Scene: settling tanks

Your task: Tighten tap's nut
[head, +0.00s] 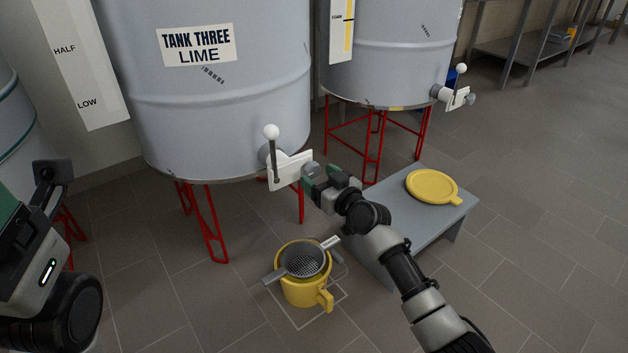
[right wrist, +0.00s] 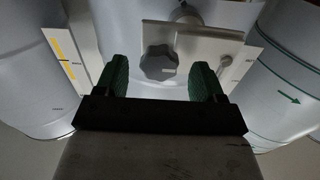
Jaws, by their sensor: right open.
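The tap on tank three has a white plate (head: 290,170) and an upright lever with a white ball (head: 271,132). Its grey lobed nut (head: 312,169) sticks out to the right of the plate. My right gripper (head: 321,178) is open right at the nut, its green fingertips close to it. In the right wrist view the nut (right wrist: 159,63) appears between the two fingers (right wrist: 162,80), with a gap on each side, nearer the left finger. I cannot tell how far it reaches between them. My left gripper (head: 52,172) is partly in view at the left edge; its jaws are unclear.
A yellow jug (head: 305,290) with a grey strainer (head: 304,259) on top stands on the floor below the tap. A low grey bench (head: 395,225) with a yellow lid (head: 433,186) stands to the right. Red legs (head: 207,225) support the tank. Another tank with a tap (head: 455,97) stands behind.

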